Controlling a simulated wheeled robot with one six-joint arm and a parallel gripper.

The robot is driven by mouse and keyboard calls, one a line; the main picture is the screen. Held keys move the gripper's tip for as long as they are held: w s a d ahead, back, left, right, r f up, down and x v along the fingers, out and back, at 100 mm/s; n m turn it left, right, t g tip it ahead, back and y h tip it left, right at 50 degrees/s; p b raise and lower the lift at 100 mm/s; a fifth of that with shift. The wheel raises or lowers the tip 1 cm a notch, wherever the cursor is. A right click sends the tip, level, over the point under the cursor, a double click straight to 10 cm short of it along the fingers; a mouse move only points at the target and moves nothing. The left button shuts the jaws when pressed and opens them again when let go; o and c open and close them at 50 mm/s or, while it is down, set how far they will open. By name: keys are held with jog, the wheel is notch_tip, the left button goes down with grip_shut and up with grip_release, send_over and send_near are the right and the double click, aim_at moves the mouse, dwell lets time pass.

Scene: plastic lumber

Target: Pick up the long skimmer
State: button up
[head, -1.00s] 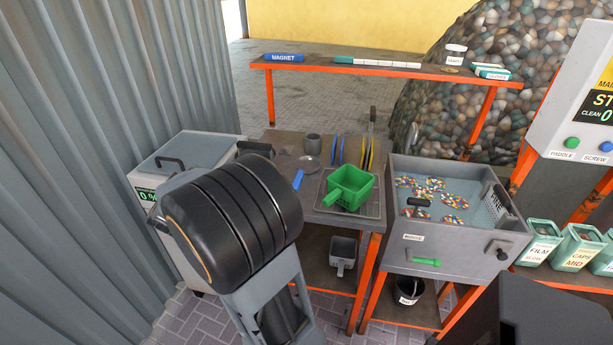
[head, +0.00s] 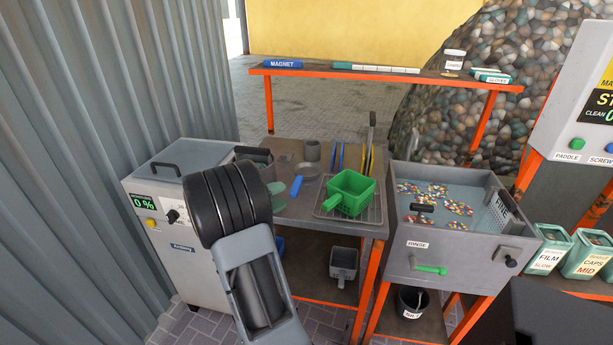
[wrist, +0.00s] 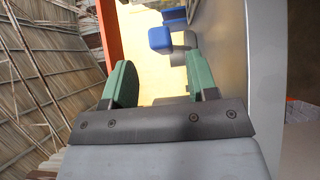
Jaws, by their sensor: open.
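I cannot identify the long skimmer for certain. A tall, thin tool with a dark handle (head: 371,135) stands upright at the back right of the workbench, and its lower end is unclear. A round, shallow grey piece (head: 308,168) lies on the bench beside my gripper. My gripper (head: 286,187) is over the left part of the bench, partly hidden behind my arm. In the wrist view its green fingers (wrist: 151,85) are spread, with nothing between them. A blue block-like thing (wrist: 160,40) shows beyond them, apart from the fingers.
A green basket (head: 350,190) sits on a rack on the bench. Blue and yellow strips stand behind it. The rinse basin (head: 420,262) with coloured flakes is to the right. A grey machine (head: 160,225) stands left, beside the corrugated wall. An orange-edged shelf (head: 400,78) spans the back.

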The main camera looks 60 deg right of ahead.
aim_at(297, 188)
jog(key=shift+b+x, duration=0.45)
jog(key=shift+x, duration=2.95)
jog(key=shift+w+f, duration=0.1)
jog(key=shift+f, duration=0.05)
jog(key=shift+c, duration=0.3)
grip_shut()
